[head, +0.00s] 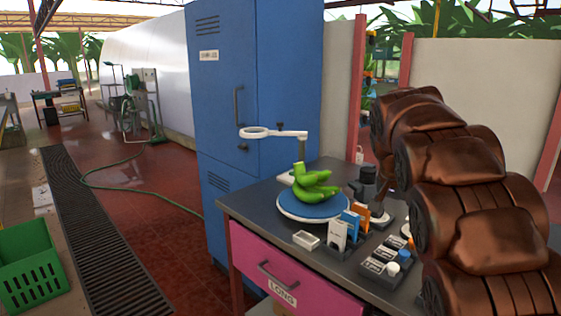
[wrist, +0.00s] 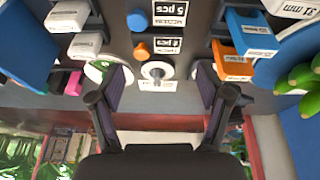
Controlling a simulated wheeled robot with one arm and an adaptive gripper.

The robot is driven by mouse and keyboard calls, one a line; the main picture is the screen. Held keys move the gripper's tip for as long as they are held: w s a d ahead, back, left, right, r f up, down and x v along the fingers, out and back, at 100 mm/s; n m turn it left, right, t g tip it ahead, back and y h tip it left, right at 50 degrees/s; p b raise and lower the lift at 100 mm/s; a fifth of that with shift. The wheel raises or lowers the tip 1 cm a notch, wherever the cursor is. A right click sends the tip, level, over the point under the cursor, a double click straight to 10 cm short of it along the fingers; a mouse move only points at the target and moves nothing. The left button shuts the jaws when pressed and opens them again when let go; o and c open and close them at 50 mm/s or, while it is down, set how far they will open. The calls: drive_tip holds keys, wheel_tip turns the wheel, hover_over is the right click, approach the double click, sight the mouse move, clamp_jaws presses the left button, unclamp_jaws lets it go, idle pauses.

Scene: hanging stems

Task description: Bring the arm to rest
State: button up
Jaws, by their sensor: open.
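My copper-brown arm (head: 470,190) is folded in the right part of the head view, raised beside the grey bench. My gripper (wrist: 160,88) shows in the wrist view with its two dark fingers spread wide. Nothing is held between them. A small white round piece with a grey knob (wrist: 156,71) shows in the gap between the fingers, on the bench below. In the head view the gripper is mostly hidden by the arm and bench items.
On the bench (head: 262,194), green bananas (head: 316,190) lie on a blue round plate (head: 312,207). Beside them are labelled card holders (head: 338,235), a small white tray (head: 306,240) and knobs. A blue cabinet (head: 225,100) stands behind.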

drive_tip(key=s+a+f+n+g+y, duration=0.1)
drive_tip(key=s+a+f+n+g, duration=0.3)
drive_tip(key=s, duration=1)
drive_tip(key=s+a+f+n+t+y, duration=0.15)
drive_tip(key=s+f, duration=0.55)
drive_tip(key=s, duration=0.7)
drive_tip(key=s+a+f+n+g+y, duration=0.1)
drive_tip(key=s+a+f+n+g, duration=0.3)
drive_tip(key=s, duration=0.9)
wheel_tip(320, 180, up, 13)
drive_tip(key=m+t+p, duration=0.1)
drive_tip(key=t+p, duration=0.1)
drive_tip(key=p, duration=1.1)
